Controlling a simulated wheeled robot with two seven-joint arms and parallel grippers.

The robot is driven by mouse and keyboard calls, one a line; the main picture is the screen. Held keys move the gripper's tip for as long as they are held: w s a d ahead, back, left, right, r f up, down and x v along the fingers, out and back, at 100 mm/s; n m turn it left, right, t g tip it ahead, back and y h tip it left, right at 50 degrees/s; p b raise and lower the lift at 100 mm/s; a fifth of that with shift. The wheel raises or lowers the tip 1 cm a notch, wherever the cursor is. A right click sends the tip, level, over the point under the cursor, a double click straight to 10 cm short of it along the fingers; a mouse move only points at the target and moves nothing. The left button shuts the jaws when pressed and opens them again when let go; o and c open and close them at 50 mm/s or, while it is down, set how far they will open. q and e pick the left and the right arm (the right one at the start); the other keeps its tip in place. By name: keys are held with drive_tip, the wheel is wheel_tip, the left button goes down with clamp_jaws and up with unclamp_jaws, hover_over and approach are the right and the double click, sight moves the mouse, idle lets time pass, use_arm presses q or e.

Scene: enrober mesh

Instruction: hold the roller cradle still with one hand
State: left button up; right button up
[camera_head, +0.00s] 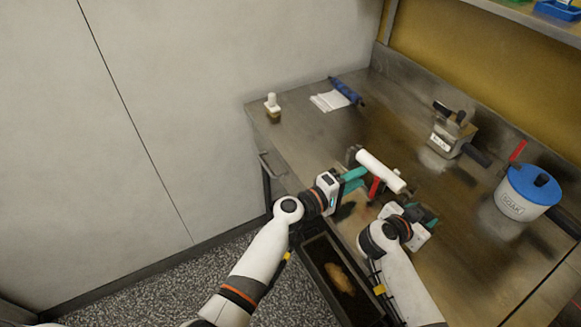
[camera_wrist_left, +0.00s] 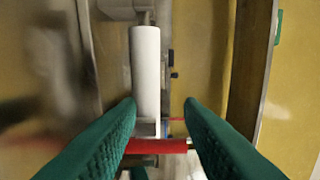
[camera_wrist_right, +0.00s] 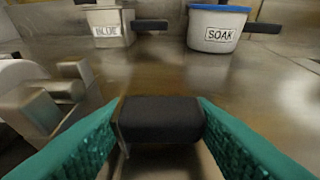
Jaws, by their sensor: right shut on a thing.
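The roller cradle, a metal frame holding a white roller (camera_head: 381,171), stands on the steel table. The roller also shows in the left wrist view (camera_wrist_left: 146,75), and part of the cradle in the right wrist view (camera_wrist_right: 50,105). A red bar (camera_head: 374,188) sits by it. My left gripper (camera_head: 357,178) is open over the red bar and the roller's near end, with nothing between its fingers. My right gripper (camera_head: 418,212) is shut on a black grip block (camera_wrist_right: 160,119) beside the roller. The block sits on metal that appears to belong to the cradle; the join is partly hidden.
A metal pot marked BLUE (camera_wrist_right: 109,28) and a white SOAK tub (camera_wrist_right: 216,28) with a blue lid stand farther back. A white-topped bottle (camera_head: 272,105) and a blue tool (camera_head: 345,90) lie toward the far left. A dark bin (camera_head: 318,258) hangs at the front edge.

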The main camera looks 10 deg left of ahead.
use_arm(q)
drive_tip(key=w+a, duration=0.3)
drive_tip(key=a, duration=0.1)
drive_tip(key=w+a, duration=0.4)
drive_tip(key=shift+w+a, duration=0.1)
drive_tip(key=v, duration=1)
drive_tip(key=shift+a, duration=0.35)
drive_tip(key=shift+w, duration=0.15)
drive_tip(key=m+g+y, duration=1)
drive_tip(key=m, duration=1)
approach(376, 187)
drive_tip(key=x, duration=1.1)
drive_tip(key=shift+w+f, duration=0.2)
drive_tip(key=shift+w, duration=0.2)
drive_tip(key=shift+c, duration=0.3)
clamp_jaws()
